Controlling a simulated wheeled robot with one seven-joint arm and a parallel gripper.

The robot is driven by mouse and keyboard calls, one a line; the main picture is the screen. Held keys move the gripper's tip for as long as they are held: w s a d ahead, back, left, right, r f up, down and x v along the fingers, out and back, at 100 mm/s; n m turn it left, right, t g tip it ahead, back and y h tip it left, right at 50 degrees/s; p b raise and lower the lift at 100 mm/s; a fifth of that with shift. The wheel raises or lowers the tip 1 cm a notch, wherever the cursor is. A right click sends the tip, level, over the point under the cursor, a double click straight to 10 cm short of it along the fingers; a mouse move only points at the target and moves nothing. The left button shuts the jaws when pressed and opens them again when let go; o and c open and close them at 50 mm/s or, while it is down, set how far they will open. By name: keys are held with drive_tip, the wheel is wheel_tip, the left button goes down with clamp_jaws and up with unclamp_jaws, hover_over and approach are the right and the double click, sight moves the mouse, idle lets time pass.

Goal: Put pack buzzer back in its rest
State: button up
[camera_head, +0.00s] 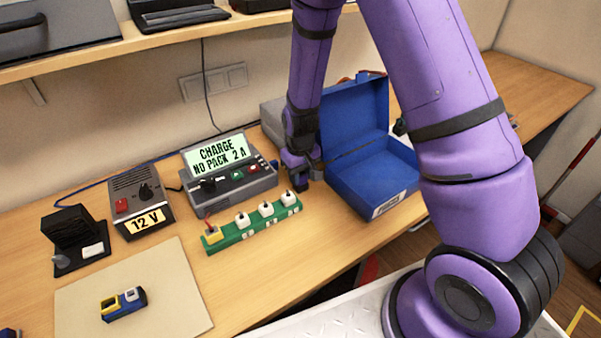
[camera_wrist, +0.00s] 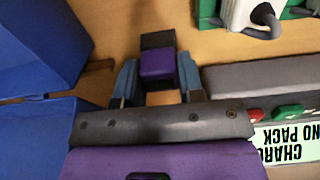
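My gripper (camera_wrist: 157,83) points down at the table between the charger and the blue case. Its two grey-blue fingers sit against either side of a small black-and-purple block (camera_wrist: 157,64), which looks like the pack buzzer, though no label shows. In the head view a dark block (camera_head: 298,181) shows at the fingertips, at or just above the table. I cannot tell whether it touches the wood. No rest for the buzzer can be made out for certain; a black stand (camera_head: 70,226) is at the far left.
The charger (camera_head: 230,178) reads "CHARGE NO PACK 2 A". A green strip (camera_head: 252,230) with several white plugs lies before it. The open blue case (camera_head: 365,177) is close on the right. A 12 V supply (camera_head: 140,200) and a mat (camera_head: 170,290) with a small blue-yellow device (camera_head: 123,303) are left.

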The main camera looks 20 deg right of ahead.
drive_tip(key=o, duration=0.5)
wheel_tip(320, 180, up, 11)
idle(0.4)
idle(0.4)
wheel_tip(320, 180, up, 18)
drive_tip(key=m+t, duration=0.1)
drive_tip(key=t, duration=0.1)
hover_over(301, 173)
drive_tip(key=s+d, duration=0.4)
drive_tip(key=s, duration=0.6)
drive_tip(key=s+d+r+t, duration=0.1)
drive_tip(key=s+r, duration=0.3)
drive_tip(key=s, duration=0.4)
drive_tip(key=s+d+r+m+t, duration=0.1)
drive_tip(key=s+r+t, duration=0.1)
drive_tip(key=s+r, duration=0.3)
drive_tip(key=s, duration=0.3)
drive_tip(key=shift+d, duration=0.35)
